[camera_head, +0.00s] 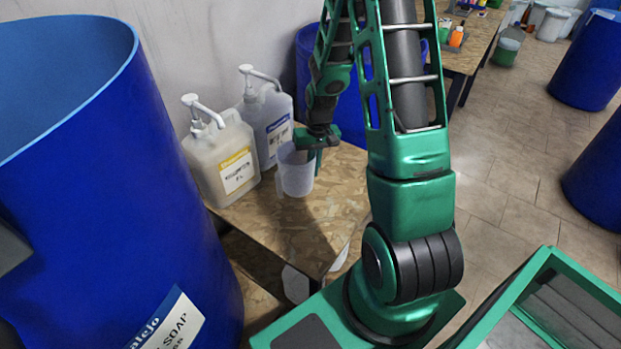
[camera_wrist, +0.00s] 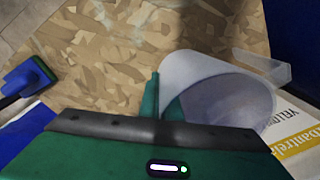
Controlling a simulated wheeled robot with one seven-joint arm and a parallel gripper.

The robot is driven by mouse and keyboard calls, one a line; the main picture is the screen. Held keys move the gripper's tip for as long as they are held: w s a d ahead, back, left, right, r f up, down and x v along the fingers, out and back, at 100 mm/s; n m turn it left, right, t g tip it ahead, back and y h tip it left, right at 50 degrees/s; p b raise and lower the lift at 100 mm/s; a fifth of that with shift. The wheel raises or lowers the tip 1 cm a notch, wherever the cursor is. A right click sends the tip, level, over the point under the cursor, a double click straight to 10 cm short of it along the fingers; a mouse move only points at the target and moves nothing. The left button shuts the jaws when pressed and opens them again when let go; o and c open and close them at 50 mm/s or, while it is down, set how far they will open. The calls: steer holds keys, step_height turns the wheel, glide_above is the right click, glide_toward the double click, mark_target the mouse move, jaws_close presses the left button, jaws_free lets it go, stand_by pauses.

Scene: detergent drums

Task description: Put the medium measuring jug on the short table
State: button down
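A translucent whitish measuring jug (camera_head: 296,171) is at a wood-chip-board table (camera_head: 318,222), beside two pump bottles. I cannot tell whether its base touches the board. In the wrist view the jug (camera_wrist: 205,75) shows its open mouth, with its handle toward the upper right. My gripper (camera_head: 316,147) is at the jug's rim on its right side. In the wrist view my gripper (camera_wrist: 163,100) has one green finger outside the jug and the other inside, close together with the wall between them. It looks shut on the wall. I cannot tell which table is the short one.
A cream pump bottle (camera_head: 222,160) and a white-blue one (camera_head: 268,125) stand left of and behind the jug. A large blue drum (camera_head: 110,190) fills the left. Another table (camera_head: 463,52) with bottles stands at the back. The board's front right part is bare.

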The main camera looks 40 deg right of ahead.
steer(key=shift+d+f, duration=0.15)
steer(key=shift+f, duration=2)
steer(key=c, duration=2)
jaws_free()
steer(key=shift+f, duration=0.1)
